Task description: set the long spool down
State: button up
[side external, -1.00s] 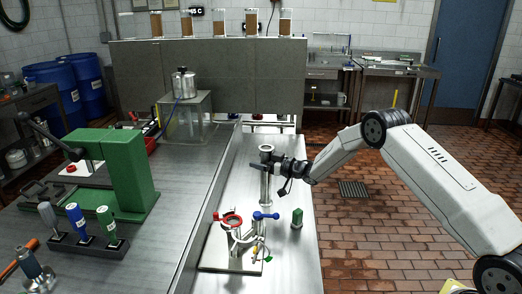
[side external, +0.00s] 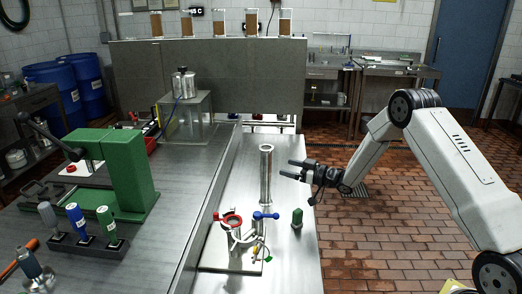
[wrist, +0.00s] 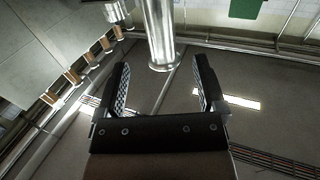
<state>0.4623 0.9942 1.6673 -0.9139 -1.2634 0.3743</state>
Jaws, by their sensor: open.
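The long spool (side external: 266,175) is a tall silver metal tube with a flange at each end. It stands upright on the steel bench (side external: 222,190), behind the valve assembly. My gripper (side external: 291,168) is open and empty, to the right of the spool and clear of it in the side view. In the wrist view the spool (wrist: 160,35) shows ahead of and between the two open fingers of my gripper (wrist: 162,80), with a gap to it.
A valve assembly with red (side external: 231,220) and blue (side external: 265,216) handles stands on a plate in front of the spool. A small green cylinder (side external: 297,218) stands to its right. A green press (side external: 118,175) is at the left.

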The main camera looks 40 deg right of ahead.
jog(key=shift+s+d, duration=0.25)
jog(key=shift+s, duration=0.45)
jog(key=s+a+m+g+h, duration=0.1)
jog(key=s+a+g, duration=0.3)
jog(key=s, duration=0.5)
jog(key=s+a+r+m+g+h, duration=0.1)
jog(key=s+a+g, duration=0.4)
jog(key=s, duration=0.5)
jog(key=s+a+m+g+h, duration=0.2)
jog(key=s+a+g+h, duration=0.2)
jog(key=s, duration=0.5)
jog(key=shift+s+a+r+g+h, duration=0.25)
jog(key=shift+a+g+h, duration=0.2)
jog(key=shift+a, duration=0.3)
